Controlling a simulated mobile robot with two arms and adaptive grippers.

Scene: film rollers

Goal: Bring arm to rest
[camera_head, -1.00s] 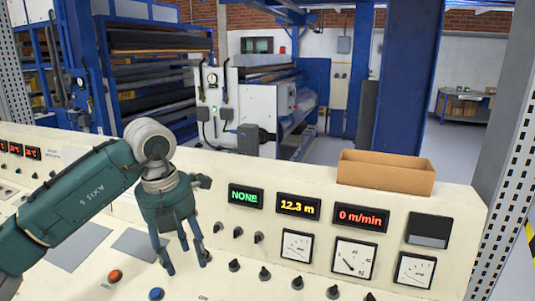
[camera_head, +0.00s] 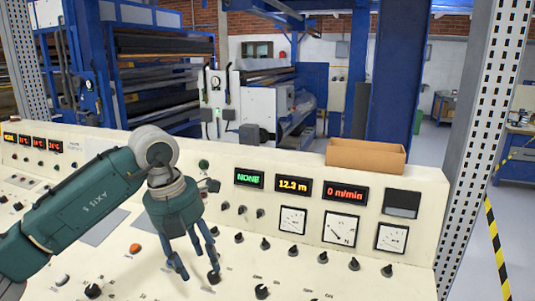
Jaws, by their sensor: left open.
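My left arm comes in from the left in the head view. Its gripper (camera_head: 197,271) is open and empty, fingers pointing down over the cream control panel (camera_head: 330,278). The fingertips show close to a black knob on the sloping desk, but I cannot tell whether they touch it. My right gripper does not show.
Behind the desk are lit displays reading NONE (camera_head: 249,178), 12.3 m (camera_head: 293,187) and 0 m/min (camera_head: 346,193), with dial gauges below. An open cardboard box (camera_head: 366,157) sits on top. A perforated grey post (camera_head: 478,150) stands at the right. Blue roller machines fill the back.

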